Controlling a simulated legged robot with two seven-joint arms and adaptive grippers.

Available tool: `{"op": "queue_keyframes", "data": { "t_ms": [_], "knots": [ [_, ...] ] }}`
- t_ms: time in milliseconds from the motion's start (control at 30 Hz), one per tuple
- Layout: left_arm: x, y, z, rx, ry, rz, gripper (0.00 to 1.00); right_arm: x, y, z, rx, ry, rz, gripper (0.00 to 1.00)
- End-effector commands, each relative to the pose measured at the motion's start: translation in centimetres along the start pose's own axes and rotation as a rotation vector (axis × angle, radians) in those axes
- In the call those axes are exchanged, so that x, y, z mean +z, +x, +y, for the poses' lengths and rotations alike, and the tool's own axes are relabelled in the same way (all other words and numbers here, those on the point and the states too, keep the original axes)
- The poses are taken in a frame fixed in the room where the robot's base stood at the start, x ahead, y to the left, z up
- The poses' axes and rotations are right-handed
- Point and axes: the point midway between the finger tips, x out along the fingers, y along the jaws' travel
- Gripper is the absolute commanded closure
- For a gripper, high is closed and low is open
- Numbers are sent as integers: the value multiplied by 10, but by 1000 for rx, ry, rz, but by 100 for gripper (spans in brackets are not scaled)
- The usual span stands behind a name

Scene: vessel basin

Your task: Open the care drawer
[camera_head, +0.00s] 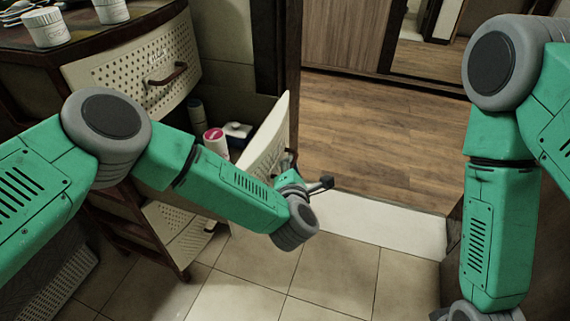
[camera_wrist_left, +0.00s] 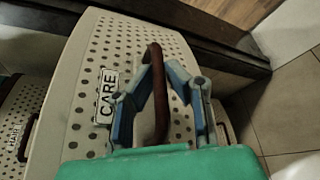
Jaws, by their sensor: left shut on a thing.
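The care drawer (camera_head: 268,133) stands pulled out from the cabinet, with its pale perforated front turned away from the head camera. In the left wrist view its front (camera_wrist_left: 85,75) carries a CARE label (camera_wrist_left: 107,95) and a curved brown handle (camera_wrist_left: 158,110). My left gripper (camera_wrist_left: 158,75) is shut on this handle, with one blue-grey finger on each side. In the head view the left gripper (camera_head: 292,178) is at the outer side of the drawer front, partly hidden by my forearm. My right arm shows at the right, but its gripper is out of view.
Inside the open drawer are a pink-lidded container (camera_head: 215,137) and a dark-and-white item (camera_head: 238,130). A closed upper drawer (camera_head: 140,70) is above it, and a lower drawer (camera_head: 178,228) below. White jars (camera_head: 45,28) stand on the cabinet top. Tiled floor (camera_head: 335,265) is clear.

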Motion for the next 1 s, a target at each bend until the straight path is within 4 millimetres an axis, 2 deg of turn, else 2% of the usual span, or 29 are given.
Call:
{"op": "queue_keyframes", "data": {
  "t_ms": [367, 400, 433, 800, 867, 1000],
  "knots": [
    [0, 0, 0, 0, 1, -1, 100, 0, 0, 0, 0, 0, 0, 60],
    [0, 0, 0, 0, 1, -1, 79, 0, 0, 0, 0, 0, 0, 60],
    [0, 0, 0, 0, 1, -1, 69, 0, 0, 0, 0, 0, 0, 60],
    [0, -3, 0, 0, 1, -1, 69, 2, -1, 0, 1, 0, 2, 60],
    [1, -8, -1, -2, 1, -1, 69, 2, -1, 0, 1, 0, 2, 60],
    [0, -32, -1, -3, 2, -2, 69, 2, -1, 0, 0, 0, 3, 60]
  ]
}}
